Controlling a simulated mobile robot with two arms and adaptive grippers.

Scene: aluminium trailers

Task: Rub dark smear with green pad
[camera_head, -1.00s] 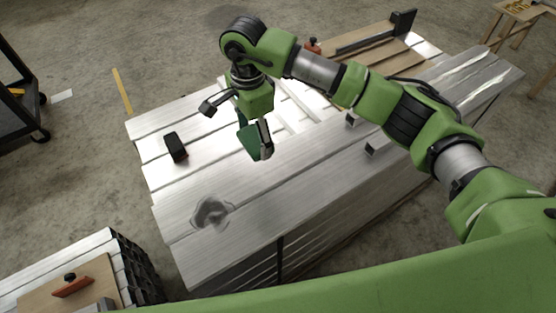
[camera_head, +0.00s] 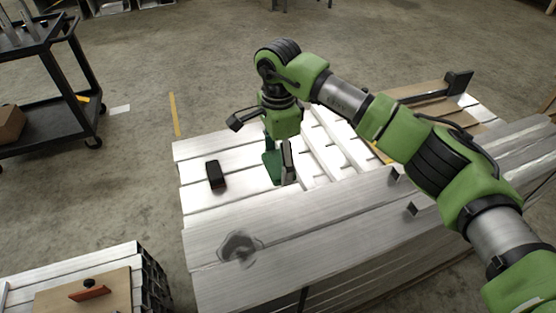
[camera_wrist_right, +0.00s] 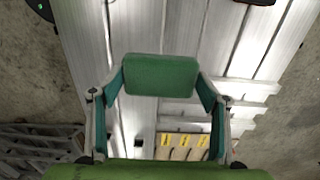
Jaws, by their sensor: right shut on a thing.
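The dark smear (camera_head: 239,248) is a grey, swirled patch on the near-left part of the aluminium trailer surface (camera_head: 330,222). My right gripper (camera_head: 279,176) is over the trailer, beyond the smear and to its right. It is shut on the green pad (camera_head: 271,163). In the right wrist view the pad (camera_wrist_right: 161,75) sits between the two fingertips, above the metal planks. The pad is apart from the smear. I cannot tell from the head view whether the pad touches the surface. My left gripper is not in view.
A black block (camera_head: 215,174) lies on the planks left of my right gripper. A second aluminium stack (camera_head: 120,262) with a brown board and an orange-handled tool (camera_head: 89,290) stands at the lower left. A black cart (camera_head: 50,120) stands on the floor at the left.

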